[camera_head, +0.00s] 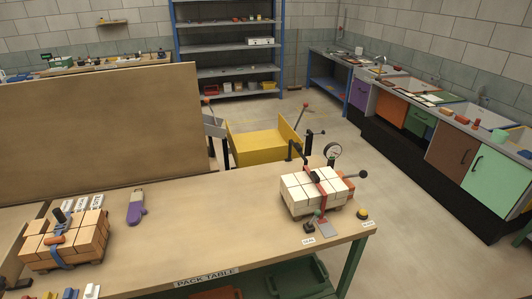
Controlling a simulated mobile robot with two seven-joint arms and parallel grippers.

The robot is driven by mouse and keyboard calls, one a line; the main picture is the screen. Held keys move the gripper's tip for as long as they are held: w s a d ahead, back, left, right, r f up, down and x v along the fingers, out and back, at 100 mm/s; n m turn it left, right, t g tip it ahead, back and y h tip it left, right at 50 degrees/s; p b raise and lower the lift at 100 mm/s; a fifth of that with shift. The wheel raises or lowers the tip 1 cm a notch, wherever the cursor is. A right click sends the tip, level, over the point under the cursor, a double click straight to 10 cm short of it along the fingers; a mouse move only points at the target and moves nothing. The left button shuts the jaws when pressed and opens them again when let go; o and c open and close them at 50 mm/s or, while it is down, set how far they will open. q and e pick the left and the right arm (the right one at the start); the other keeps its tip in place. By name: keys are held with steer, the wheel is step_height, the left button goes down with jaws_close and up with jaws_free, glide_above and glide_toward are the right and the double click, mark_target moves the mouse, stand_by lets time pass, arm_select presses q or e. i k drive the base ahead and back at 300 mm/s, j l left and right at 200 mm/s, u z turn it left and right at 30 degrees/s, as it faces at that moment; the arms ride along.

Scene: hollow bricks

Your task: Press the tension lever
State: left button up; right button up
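A pack of white hollow bricks (299,199) stands at the right end of the pack table, with a red strap (324,190) over it. A lever with a round black knob (362,174) sticks out to the right of this pack. A round dial gauge (333,150) stands behind it. I see neither of my grippers.
The pack table (200,230) is largely clear in its middle. An orange brick pack (75,238) with a blue strap stands at left, near a purple-and-grey glove-like item (137,208). A brown board (95,125) and a yellow cart (262,147) stand behind.

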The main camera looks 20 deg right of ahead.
mark_target(364, 174)
steer(key=z, duration=1.25)
